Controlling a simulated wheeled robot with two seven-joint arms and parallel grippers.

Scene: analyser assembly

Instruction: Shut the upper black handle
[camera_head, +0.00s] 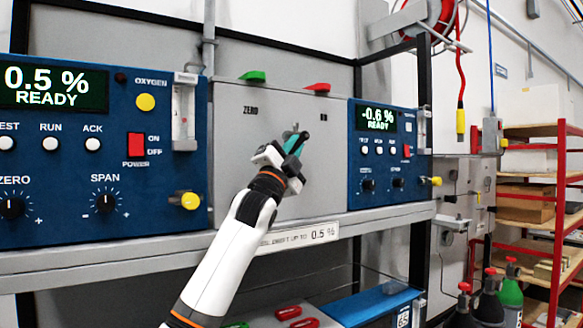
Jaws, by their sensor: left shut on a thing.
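The upper black handle (301,143) sits on the light grey panel (236,165) between the two blue analysers. It is tilted, its far end pointing up and right. My left gripper (291,148) is at the handle with its teal fingertips around it, and it is shut on the handle. The gripper hides the handle's base and part of the panel behind. My right gripper is not in view.
A large blue oxygen analyser (140,190) is on the left and a smaller blue analyser (383,192) on the right. A green lever (253,76) and a red lever (318,87) are above on the panel. A grey shelf (120,247) runs below.

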